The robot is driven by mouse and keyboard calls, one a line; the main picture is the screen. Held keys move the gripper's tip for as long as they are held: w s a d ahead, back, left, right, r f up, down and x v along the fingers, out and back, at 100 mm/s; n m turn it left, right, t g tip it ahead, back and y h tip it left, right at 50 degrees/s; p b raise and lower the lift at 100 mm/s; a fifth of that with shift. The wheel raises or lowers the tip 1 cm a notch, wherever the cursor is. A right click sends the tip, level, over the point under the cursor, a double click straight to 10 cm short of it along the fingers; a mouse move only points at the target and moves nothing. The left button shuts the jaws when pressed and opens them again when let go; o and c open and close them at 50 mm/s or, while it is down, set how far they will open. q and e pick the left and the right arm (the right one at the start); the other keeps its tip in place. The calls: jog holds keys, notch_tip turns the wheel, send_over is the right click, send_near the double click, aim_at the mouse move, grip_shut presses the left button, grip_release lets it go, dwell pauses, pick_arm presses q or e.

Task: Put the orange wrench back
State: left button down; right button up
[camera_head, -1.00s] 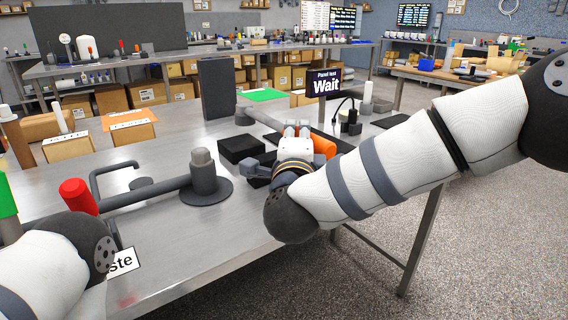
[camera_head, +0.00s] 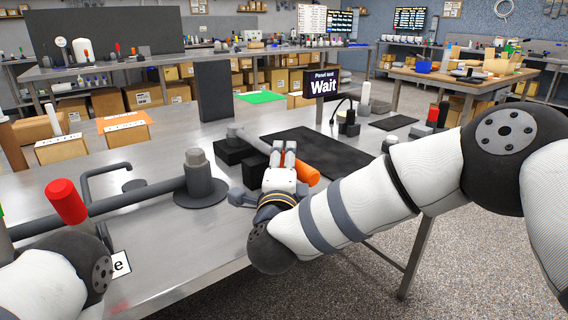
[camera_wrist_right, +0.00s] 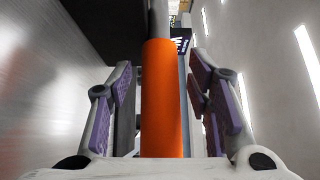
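The orange wrench, with a grey shaft and an orange handle (camera_head: 305,170), lies across the low black blocks (camera_head: 233,151) on the metal table. Its handle end points toward the front right. My right gripper (camera_head: 284,150) is at the handle, its fingers on either side. In the right wrist view the handle (camera_wrist_right: 165,100) runs upright between the two fingers, with their purple pads showing and a gap at the left pad, so the gripper looks open. The fingers hide part of the wrench in the head view. My left arm shows at the lower left; its gripper is out of view.
A black mat (camera_head: 325,152) lies right behind the handle. A "Wait" sign (camera_head: 320,86) and a dark upright panel (camera_head: 215,92) stand farther back.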

jog(key=shift+r, duration=0.1)
jog(key=shift+s+r, duration=0.15)
jog(key=shift+s, duration=0.05)
jog(key=s, duration=0.4)
jog(key=s+p, duration=0.1)
jog(key=s, duration=0.6)
jog(key=shift+s+a+f, duration=0.2)
jog(key=shift+s+a, duration=0.1)
jog(key=shift+a, duration=0.05)
pick_arm(q)
jog(key=shift+w+r+t, duration=0.4)
jog(key=shift+w+r, duration=0.5)
